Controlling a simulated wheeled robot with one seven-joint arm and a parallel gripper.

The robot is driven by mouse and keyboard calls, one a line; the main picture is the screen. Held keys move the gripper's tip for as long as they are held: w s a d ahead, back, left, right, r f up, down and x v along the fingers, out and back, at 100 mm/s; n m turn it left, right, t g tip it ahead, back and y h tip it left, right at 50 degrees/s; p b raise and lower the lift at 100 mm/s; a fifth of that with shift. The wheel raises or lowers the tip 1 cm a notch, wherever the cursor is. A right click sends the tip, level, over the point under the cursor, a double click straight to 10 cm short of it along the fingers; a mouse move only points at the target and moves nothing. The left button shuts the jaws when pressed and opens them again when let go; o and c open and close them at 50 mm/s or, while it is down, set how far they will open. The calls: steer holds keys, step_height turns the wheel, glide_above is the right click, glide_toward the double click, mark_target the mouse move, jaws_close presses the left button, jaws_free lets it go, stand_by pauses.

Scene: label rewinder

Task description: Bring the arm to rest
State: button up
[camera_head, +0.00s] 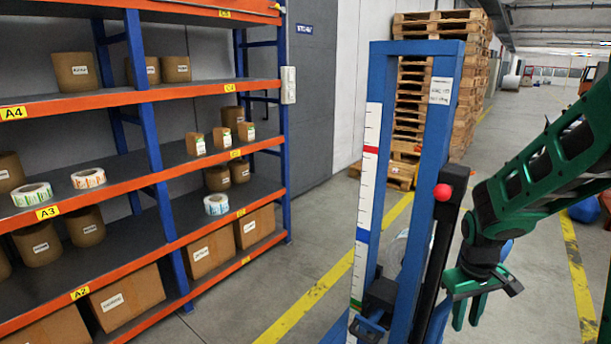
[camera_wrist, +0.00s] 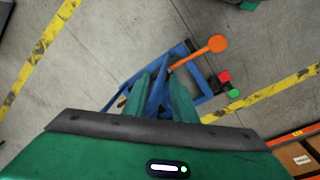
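My green arm (camera_head: 545,165) reaches in from the right in the head view, bent so that the wrist hangs down. My gripper (camera_head: 468,322) is at its end, to the right of the blue upright frame, pointing down. Its two fingers are apart with nothing seen held between them. In the wrist view my gripper (camera_wrist: 160,85) shows its fingers with a gap, and a blue frame part lies beyond the gap. Whether the fingers touch the frame cannot be told.
The blue frame (camera_head: 452,90) with a red knob (camera_head: 443,192) stands close by. An orange lever (camera_wrist: 200,55) and red button (camera_wrist: 225,77) show in the wrist view. A shelf (camera_head: 215,155) with label rolls and boxes stands left.

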steer(key=s+d+r+m, duration=0.1)
steer(key=s+r+m, duration=0.3)
steer(key=s, duration=0.7)
steer(key=s+d+r+m+y, duration=0.1)
steer(key=s+d+r+m, duration=0.1)
steer(key=s+r, duration=0.5)
steer(key=s+m, duration=0.1)
steer(key=s, duration=0.4)
steer(key=shift+d+r+m+y, duration=0.3)
steer(key=shift+r+m, duration=0.05)
steer(key=shift+m, duration=0.05)
steer(key=shift+w+f+g, duration=0.25)
steer(key=shift+w+g, duration=0.05)
steer(key=shift+w, duration=0.35)
